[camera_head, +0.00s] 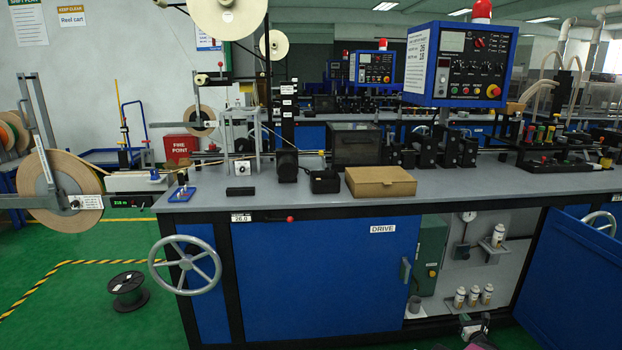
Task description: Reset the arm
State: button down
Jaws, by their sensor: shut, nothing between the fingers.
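My gripper (476,327) shows only as a small dark and pinkish shape at the bottom edge of the head view, right of centre. It is low in front of the open cabinet of the blue machine bench (320,280). It is shut and holds nothing. Most of my arm is out of view. The tape reel (72,190) hangs on a grey arm at the left end of the bench.
A cardboard box (380,182) and a black box (324,181) lie on the benchtop. A handwheel (185,264) sticks out at the front left. A blue cabinet door (565,270) stands open at right. A black spool (128,290) lies on the green floor, which is otherwise clear there.

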jog(key=a+r+n+g+y, duration=0.35)
jog(key=a+n, duration=0.25)
jog(key=a, duration=0.4)
jog(key=a+r+n+g+y, duration=0.2)
jog(key=a+r+n+g, duration=0.3)
jog(key=a, duration=0.6)
jog(key=a+r+n+g+y, duration=0.2)
jog(key=a+r+n, duration=0.1)
jog(key=a+n, duration=0.55)
jog(key=s+a+r+n+g+h, duration=0.7)
jog(key=s+a+r+n+h, duration=0.2)
jog(key=s+a+r+n, duration=0.3)
jog(key=s+a+n, duration=0.2)
jog(key=a+n, duration=0.1)
jog(key=a, duration=0.1)
jog(key=shift+s+r, duration=0.15)
jog(key=shift+s, duration=0.25)
jog(key=shift+n+g, duration=0.25)
